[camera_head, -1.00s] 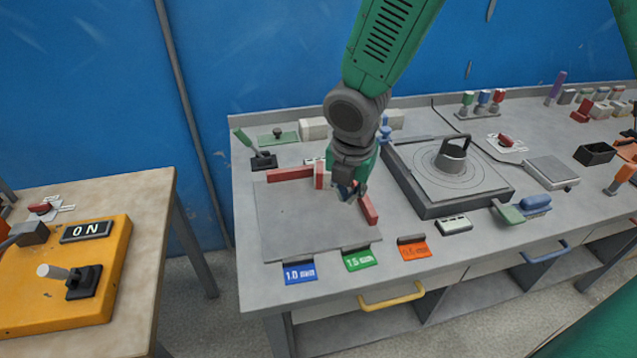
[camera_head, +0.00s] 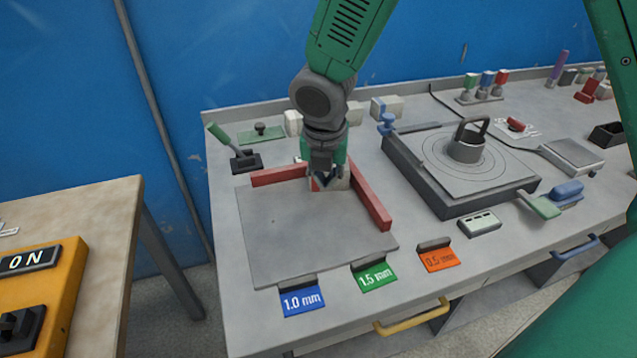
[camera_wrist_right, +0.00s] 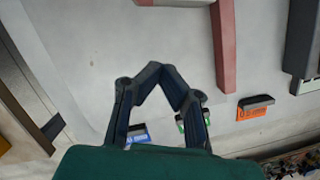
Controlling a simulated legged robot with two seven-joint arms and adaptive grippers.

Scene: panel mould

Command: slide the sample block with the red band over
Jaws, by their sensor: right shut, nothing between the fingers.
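A grey sheet (camera_head: 300,235) lies on the bench with red stop bars along its far edge (camera_head: 280,174) and right edge (camera_head: 371,205). My right gripper (camera_head: 327,183) points down near the corner where the bars come together. Its fingers are shut and empty; the wrist view shows the tips meeting (camera_wrist_right: 166,70) above the grey surface. A small pale patch with red beside it shows around the fingers in the head view. This may be the sample block, mostly hidden by the gripper; I cannot tell whether they touch. My left gripper is out of view.
Blue (camera_head: 302,301), green (camera_head: 374,277) and orange (camera_head: 438,259) thickness labels line the front edge. A dark fixture with a round handled weight (camera_head: 466,146) stands to the right. A green-handled lever (camera_head: 245,160) is at left. The sheet's front part is clear.

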